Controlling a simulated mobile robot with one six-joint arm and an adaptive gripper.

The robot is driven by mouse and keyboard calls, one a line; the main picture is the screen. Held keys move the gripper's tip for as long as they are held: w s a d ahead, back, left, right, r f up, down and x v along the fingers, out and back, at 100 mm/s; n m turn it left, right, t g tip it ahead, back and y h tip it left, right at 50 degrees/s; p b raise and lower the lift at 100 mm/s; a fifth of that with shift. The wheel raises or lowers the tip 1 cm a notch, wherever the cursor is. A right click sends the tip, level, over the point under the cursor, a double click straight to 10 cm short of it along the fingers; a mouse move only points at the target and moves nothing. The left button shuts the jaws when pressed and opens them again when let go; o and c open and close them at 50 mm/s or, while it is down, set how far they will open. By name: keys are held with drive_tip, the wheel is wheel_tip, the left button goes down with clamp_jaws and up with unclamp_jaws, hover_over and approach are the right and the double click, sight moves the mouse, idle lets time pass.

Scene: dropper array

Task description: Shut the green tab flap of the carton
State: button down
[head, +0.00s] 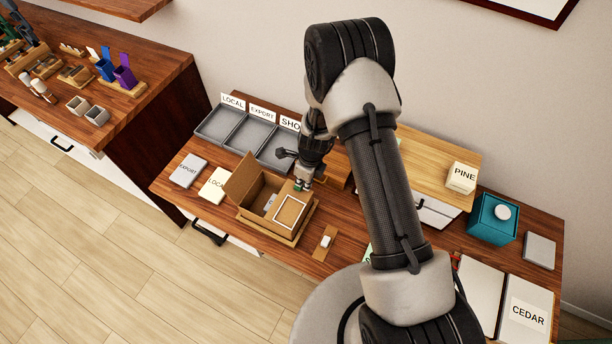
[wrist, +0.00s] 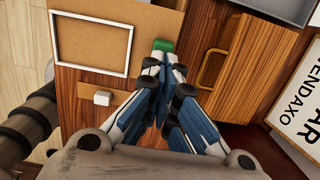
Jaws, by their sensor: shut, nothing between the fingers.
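The brown cardboard carton (head: 253,213) stands on the desk in the head view. Its left flap (head: 242,178) stands up, and part of the inside shows. A flap with a white outlined square (head: 291,210) looks about level over the carton's right part; the square also shows in the wrist view (wrist: 131,48). The green tab (wrist: 162,45) is at this panel's edge in the wrist view. My gripper (wrist: 161,61) is shut and empty, its fingertips right at the tab. In the head view my gripper (head: 302,185) is at the carton's back right; I cannot tell whether it touches.
Grey trays (head: 246,134) with name cards stand behind the carton. A wooden strip with a white piece (head: 326,241) lies to its right. Cards (head: 188,170) lie to its left. A teal box (head: 493,218) stands far right. A drawer with a brass handle (wrist: 212,68) is beside my fingers.

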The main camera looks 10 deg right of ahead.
drive_tip(key=shift+f, duration=0.5)
drive_tip(key=shift+w+a+f, duration=0.15)
drive_tip(key=shift+a+f, duration=0.15)
drive_tip(key=shift+f, duration=0.2)
drive_tip(key=shift+d, duration=0.15)
